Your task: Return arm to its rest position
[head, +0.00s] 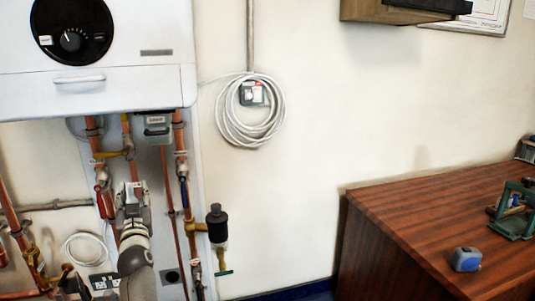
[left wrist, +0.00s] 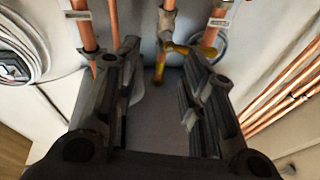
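My left arm (head: 136,260) reaches up from the bottom of the head view, in front of the copper manifold below the white boiler (head: 110,60). My left gripper (head: 130,190) is among the copper pipes (head: 181,140). In the left wrist view its two dark fingers (left wrist: 160,72) stand apart with nothing held between them. Beyond the fingertips are copper pipes (left wrist: 84,30) and a brass fitting with a yellow part (left wrist: 180,50); I cannot tell whether a fingertip touches them. My right gripper is not in view.
A black-topped valve (head: 217,228) juts out right of the pipes. A coiled white cable (head: 250,125) hangs on the wall. A wooden bench (head: 410,225) at right carries a blue tape measure (head: 466,259) and a green vise (head: 513,212).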

